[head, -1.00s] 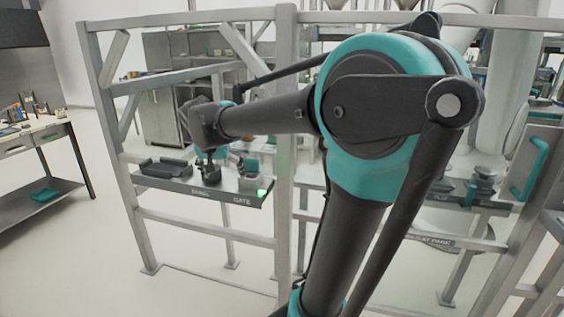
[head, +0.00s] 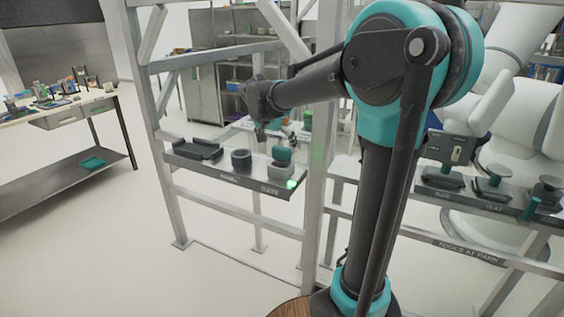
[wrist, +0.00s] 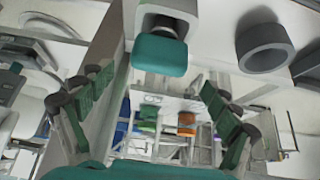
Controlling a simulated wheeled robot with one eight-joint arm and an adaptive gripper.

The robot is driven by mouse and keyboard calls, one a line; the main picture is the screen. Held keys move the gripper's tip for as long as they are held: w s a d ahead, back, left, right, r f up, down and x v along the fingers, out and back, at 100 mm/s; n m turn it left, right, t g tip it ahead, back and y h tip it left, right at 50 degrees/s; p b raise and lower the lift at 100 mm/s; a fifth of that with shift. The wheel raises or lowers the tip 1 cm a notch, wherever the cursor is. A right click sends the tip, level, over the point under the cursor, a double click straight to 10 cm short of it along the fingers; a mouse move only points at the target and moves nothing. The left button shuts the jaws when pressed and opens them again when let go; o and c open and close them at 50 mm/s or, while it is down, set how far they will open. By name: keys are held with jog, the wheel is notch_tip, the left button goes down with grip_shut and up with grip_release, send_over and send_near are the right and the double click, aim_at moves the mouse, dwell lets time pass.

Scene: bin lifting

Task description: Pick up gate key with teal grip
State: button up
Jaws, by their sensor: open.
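The gate key's teal grip (head: 282,155) stands up from a light grey holder (head: 280,169) at the GATE end of the shelf. In the wrist view the teal grip (wrist: 160,55) is at the top centre, in front of its pale holder (wrist: 166,18), between and beyond the fingers. The key's lower part is hidden in the holder. My gripper (wrist: 157,90) is open and empty, its green-padded fingers spread wide. In the head view my gripper (head: 272,128) is above and behind the shelf, near the teal grip and apart from it.
A dark round hollow holder (head: 241,160) and a dark tray (head: 194,149) share the shelf (head: 225,179) with the key. Frame posts (head: 318,190) stand close on the right. A second tool shelf (head: 462,193) is at the right. A workbench (head: 60,115) is at the left.

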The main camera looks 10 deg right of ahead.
aim_at(284, 153)
jog(key=shift+x, duration=3.7)
jog(key=shift+s, duration=0.15)
jog(key=c, duration=1.5)
jog(key=shift+o, duration=0.2)
notch_tip(284, 153, up, 20)
jog(key=shift+r, duration=2.95)
